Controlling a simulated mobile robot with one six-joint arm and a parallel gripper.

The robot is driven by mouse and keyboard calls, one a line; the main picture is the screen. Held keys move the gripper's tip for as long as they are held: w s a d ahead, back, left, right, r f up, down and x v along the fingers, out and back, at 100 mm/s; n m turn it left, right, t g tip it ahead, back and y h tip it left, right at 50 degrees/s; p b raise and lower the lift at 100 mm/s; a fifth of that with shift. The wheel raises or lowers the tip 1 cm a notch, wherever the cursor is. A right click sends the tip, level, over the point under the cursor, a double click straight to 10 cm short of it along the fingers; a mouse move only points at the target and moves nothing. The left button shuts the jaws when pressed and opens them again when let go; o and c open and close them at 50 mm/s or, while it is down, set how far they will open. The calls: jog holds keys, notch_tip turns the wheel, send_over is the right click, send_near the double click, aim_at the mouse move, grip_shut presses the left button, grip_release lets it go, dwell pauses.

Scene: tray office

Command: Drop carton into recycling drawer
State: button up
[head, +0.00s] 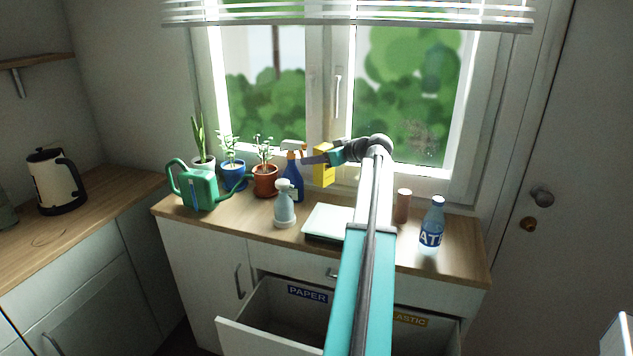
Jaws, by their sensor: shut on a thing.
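The yellow carton (323,175) is upright at the back of the counter, in front of the window. My gripper (316,159) reaches across it from the right and is shut on it. I cannot tell whether the carton's base touches the counter. The drawer (268,314) below the counter is pulled open. A blue PAPER label (307,293) marks its left part and a yellow PLASTIC label (410,320) its right part. My arm hides the middle of the drawer.
A blue spray bottle (292,185) stands just left of the carton. A pale spray bottle (284,210), a white flat device (325,222), a brown cylinder (403,206) and a water bottle (432,230) stand forward. Potted plants and a green watering can (198,190) fill the left.

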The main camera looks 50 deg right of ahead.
aim_at(316, 181)
jog(key=shift+f+p, duration=0.3)
jog(key=shift+f, duration=1.9)
jog(key=shift+f, duration=0.15)
notch_tip(316, 181, down, 3)
jog(key=shift+f+p, duration=0.15)
jog(key=shift+p, duration=0.2)
jog(key=shift+d+f+p, duration=0.15)
jog(key=shift+f+p, duration=0.15)
jog(key=shift+f, duration=0.35)
jog(key=shift+f, duration=0.15)
jog(key=o, duration=1)
jog(key=shift+r, duration=0.2)
